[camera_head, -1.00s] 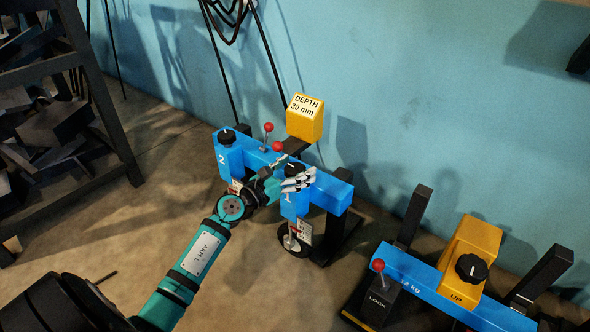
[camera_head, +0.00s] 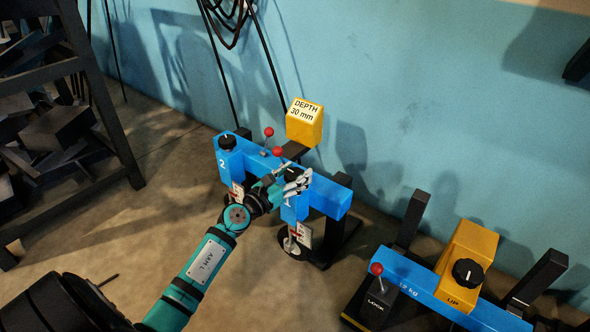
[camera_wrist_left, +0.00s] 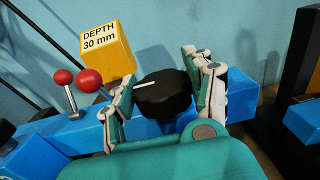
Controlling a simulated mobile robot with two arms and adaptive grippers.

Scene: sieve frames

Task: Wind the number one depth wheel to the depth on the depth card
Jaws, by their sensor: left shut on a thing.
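The number one depth wheel is a black knob with a white pointer line (camera_wrist_left: 162,95) on top of the blue frame (camera_head: 330,196). In the left wrist view my left gripper (camera_wrist_left: 160,84) has its fingers on both sides of the knob, closed on it. In the head view my left gripper (camera_head: 297,183) covers the knob on the right-hand blue post. The pointer line points left in the wrist view. The yellow depth card block (camera_head: 304,123) reads "DEPTH 30 mm"; it also shows in the wrist view (camera_wrist_left: 107,48). My right gripper is not in view.
The number two wheel (camera_head: 227,141) sits on the left post. Red-balled levers (camera_head: 268,132) stand between the wheels. A scale plate (camera_head: 304,235) hangs below post one. A second blue frame with a yellow block (camera_head: 470,250) and LOCK lever (camera_head: 377,268) stands at right.

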